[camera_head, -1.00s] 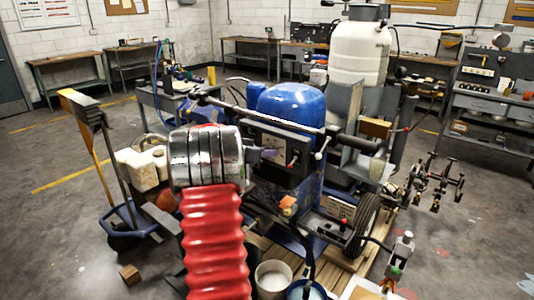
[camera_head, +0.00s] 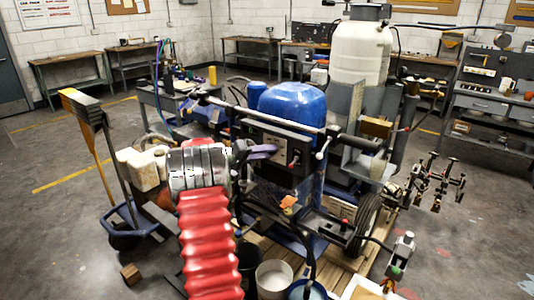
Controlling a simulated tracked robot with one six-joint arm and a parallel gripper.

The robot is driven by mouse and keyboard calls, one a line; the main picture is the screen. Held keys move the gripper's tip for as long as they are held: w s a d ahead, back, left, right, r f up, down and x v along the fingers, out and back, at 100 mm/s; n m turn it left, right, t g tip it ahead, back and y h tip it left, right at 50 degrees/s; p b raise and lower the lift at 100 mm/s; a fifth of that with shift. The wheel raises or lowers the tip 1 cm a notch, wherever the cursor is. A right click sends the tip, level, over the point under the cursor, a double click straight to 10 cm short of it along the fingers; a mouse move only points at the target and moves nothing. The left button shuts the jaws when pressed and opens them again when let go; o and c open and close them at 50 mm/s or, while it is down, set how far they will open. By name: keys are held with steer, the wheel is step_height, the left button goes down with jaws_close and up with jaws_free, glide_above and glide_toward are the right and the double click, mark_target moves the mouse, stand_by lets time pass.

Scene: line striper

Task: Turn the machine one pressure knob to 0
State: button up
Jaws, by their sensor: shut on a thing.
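The line striper has a blue rounded cover (camera_head: 292,104) and a dark control panel (camera_head: 300,143) on its near side. A small red-tipped control (camera_head: 294,162) shows on the panel's right part. My arm comes up from the bottom with a red bellows and silver rings. Beyond the rings, my gripper (camera_head: 268,151), partly seen as a purplish finger, is at the left part of the panel, shut on what seems to be the pressure knob. The knob itself is hidden by the gripper, and its marking cannot be read.
A handlebar (camera_head: 262,120) runs across above the panel. A white bucket (camera_head: 273,279) stands below on a wooden pallet. A large white tank (camera_head: 361,50) is behind. Open floor lies at the left.

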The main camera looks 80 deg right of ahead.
steer(key=shift+f+n+g+h, duration=0.25)
steer(key=shift+n+h, duration=0.8)
steer(key=shift+n, duration=1.95)
steer(key=shift+f+n+g+h, duration=0.2)
steer(key=shift+n+h, duration=0.8)
steer(key=shift+n, duration=2)
steer(key=shift+f+n+g+h, duration=0.25)
steer(key=shift+n+h, duration=0.8)
steer(key=shift+n, duration=1.95)
steer(key=shift+f, duration=0.1)
steer(key=o, duration=1.1)
steer(key=shift+c, duration=0.2)
steer(key=shift+a, duration=0.1)
steer(key=v, duration=1.3)
steer(key=shift+w+a, duration=0.2)
steer(key=shift+a, duration=0.1)
steer(key=shift+d+f, duration=0.1)
